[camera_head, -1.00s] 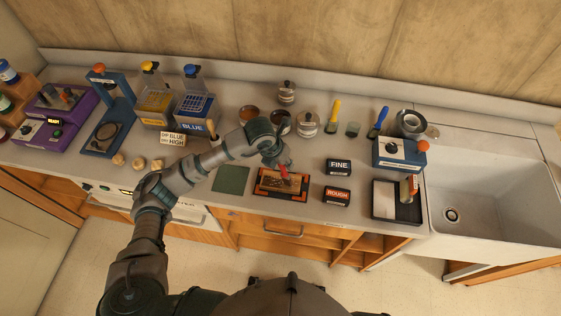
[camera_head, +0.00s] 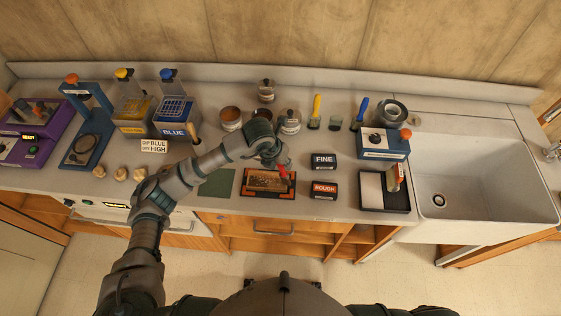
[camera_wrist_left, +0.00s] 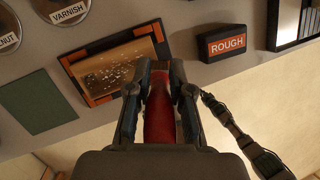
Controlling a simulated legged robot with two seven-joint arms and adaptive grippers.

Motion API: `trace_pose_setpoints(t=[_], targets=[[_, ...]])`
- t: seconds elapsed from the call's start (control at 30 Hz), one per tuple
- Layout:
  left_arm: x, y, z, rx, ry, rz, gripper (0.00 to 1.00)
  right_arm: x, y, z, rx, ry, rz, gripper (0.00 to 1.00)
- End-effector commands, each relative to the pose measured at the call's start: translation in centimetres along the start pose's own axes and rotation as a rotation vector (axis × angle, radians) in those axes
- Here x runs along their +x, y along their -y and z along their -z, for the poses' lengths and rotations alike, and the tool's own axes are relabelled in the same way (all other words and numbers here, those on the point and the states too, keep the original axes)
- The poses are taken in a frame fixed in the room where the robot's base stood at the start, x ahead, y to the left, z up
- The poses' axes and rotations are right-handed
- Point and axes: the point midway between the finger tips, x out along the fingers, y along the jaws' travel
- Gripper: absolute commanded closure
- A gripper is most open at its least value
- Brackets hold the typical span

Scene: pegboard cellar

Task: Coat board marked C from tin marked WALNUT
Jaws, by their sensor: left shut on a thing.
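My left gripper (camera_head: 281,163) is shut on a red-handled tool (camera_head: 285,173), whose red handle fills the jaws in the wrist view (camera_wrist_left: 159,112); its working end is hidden. It hangs over the right part of a brown board (camera_head: 263,181) with pale specks, in an orange-and-black holder (camera_wrist_left: 102,97). No letter is readable on the board. In the wrist view a tin reading "NUT" (camera_wrist_left: 8,38) is cut off at the left edge, beside a VARNISH tin (camera_wrist_left: 66,12). My right arm's far end (camera_wrist_left: 207,98) shows small there; its jaws are unclear.
A green sheet (camera_head: 217,183) lies left of the board. FINE (camera_head: 323,161) and ROUGH (camera_head: 324,191) blocks stand to its right, then a black tray (camera_head: 397,206) and the sink (camera_head: 485,180). Tins and jars (camera_head: 230,118) stand behind.

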Motion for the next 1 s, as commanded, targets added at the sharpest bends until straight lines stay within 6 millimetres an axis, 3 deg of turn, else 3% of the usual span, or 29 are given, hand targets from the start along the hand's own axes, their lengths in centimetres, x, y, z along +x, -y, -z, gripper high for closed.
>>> trace_pose_setpoints(t=[1.0], targets=[[-0.4,-1.0,-1.0,-0.001,0.000,-0.001,1.00,0.8,-0.1,-0.2,-0.001,0.002,-0.001,1.00]])
